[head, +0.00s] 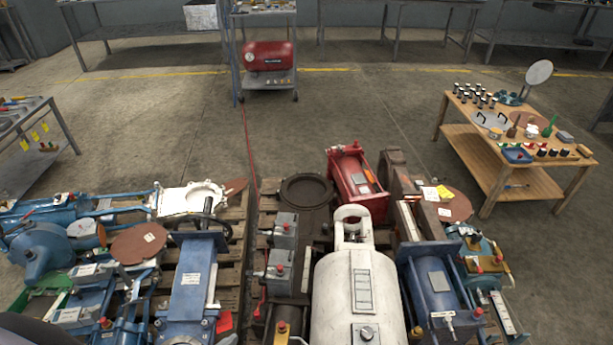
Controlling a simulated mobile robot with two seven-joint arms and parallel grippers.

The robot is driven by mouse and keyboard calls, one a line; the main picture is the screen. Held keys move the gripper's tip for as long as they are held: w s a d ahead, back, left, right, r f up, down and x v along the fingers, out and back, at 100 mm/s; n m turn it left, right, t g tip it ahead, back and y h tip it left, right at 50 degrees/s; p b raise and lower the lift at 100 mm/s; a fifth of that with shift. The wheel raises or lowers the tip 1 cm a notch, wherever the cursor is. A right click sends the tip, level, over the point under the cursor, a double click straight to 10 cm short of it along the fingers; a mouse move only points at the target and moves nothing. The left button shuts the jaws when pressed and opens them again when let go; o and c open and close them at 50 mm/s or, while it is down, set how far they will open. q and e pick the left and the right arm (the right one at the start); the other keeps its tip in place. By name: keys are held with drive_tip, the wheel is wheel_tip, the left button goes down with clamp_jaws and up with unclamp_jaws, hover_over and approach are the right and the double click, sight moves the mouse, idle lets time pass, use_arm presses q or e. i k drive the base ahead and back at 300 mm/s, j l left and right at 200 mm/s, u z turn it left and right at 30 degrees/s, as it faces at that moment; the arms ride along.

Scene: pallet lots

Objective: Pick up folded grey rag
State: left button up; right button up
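A small flat grey item (565,136) lies near the right edge of the wooden table's top, at the right of the head view. It looks like the folded grey rag, but it is too small to be sure. The wooden table (463,133) stands beyond the pallets on the right. Neither of my grippers is in view.
Pallets loaded with blue, red and white machine parts (355,290) fill the foreground. The table also holds dark-capped jars (474,95), a round mirror (539,72), a blue tray (516,154) and bottles. Bare concrete floor (370,110) lies between pallets and back benches.

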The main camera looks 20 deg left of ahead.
sight(563, 136)
drive_tip(key=z, duration=1.25)
drive_tip(key=l+z, duration=0.15)
drive_tip(key=z, duration=0.15)
drive_tip(key=l+z, duration=0.15)
drive_tip(key=z, duration=0.15)
drive_tip(key=i+l, duration=0.15)
drive_tip(key=l, duration=0.2)
drive_tip(key=i+l+u, duration=0.1)
drive_tip(key=l, duration=0.25)
drive_tip(key=i+l+z, duration=0.2)
drive_tip(key=i+l, duration=0.4)
drive_tip(key=i+l+z, duration=0.1)
drive_tip(key=i+z, duration=0.3)
drive_tip(key=i, duration=0.7)
drive_tip(key=i+u, duration=0.2)
drive_tip(key=i, duration=0.35)
drive_tip(key=i+l+u, duration=0.2)
drive_tip(key=i, duration=0.3)
drive_tip(key=i+j, duration=0.05)
drive_tip(key=j, duration=0.05)
